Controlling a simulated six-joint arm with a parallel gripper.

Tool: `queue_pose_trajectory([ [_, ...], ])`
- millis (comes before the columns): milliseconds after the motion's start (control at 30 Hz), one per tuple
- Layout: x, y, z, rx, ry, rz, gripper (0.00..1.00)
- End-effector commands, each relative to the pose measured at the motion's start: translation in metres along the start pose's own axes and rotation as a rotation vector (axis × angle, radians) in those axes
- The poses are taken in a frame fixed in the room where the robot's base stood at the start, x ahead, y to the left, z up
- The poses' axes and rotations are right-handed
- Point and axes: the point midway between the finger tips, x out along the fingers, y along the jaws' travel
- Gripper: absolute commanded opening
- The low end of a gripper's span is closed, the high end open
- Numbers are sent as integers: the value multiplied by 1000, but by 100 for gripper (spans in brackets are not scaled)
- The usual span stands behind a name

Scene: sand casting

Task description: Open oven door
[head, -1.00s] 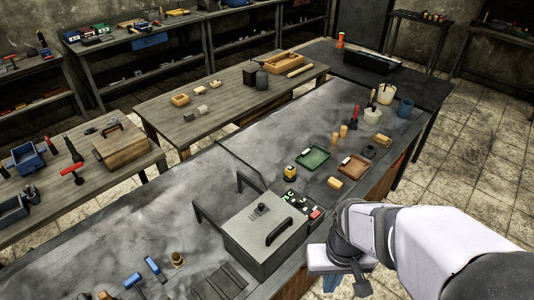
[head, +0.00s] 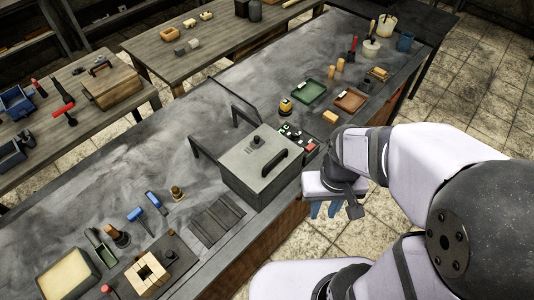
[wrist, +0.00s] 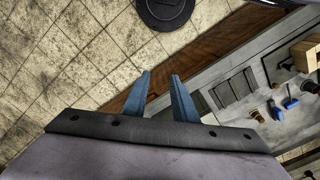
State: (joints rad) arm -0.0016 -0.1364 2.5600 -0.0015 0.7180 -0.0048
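The oven is a grey metal box (head: 248,178) on the dark workbench, with a flat lid-like door on top. The door is closed and bears a black bar handle (head: 282,162) and a small round knob (head: 259,141). My gripper (head: 324,210) hangs just right of the oven, beyond the bench's front edge, apart from the handle. In the wrist view its two blue fingers (wrist: 160,84) are apart with nothing between them. The oven does not show in the wrist view.
A control panel with coloured buttons (head: 297,139) sits behind the oven. Black bracket arms (head: 207,151) stand at its left. A slotted plate (head: 217,220), blue-headed hammers (head: 137,214) and a wooden block mould (head: 150,272) lie nearer. Green (head: 310,91) and brown (head: 350,100) trays lie farther back.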

Motion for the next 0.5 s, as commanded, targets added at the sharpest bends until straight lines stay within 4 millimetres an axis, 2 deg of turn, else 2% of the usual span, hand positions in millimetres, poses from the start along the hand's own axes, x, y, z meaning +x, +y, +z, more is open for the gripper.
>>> queue_pose_trajectory([
  [167, 24, -6, 5, -26, -29, 0, 29],
  [267, 50, -11, 9, -53, -75, 2, 29],
  [367, 64, -20, -21, -79, -59, -1, 29],
  [500, 63, -39, -81, -81, 6, -21, 29],
])
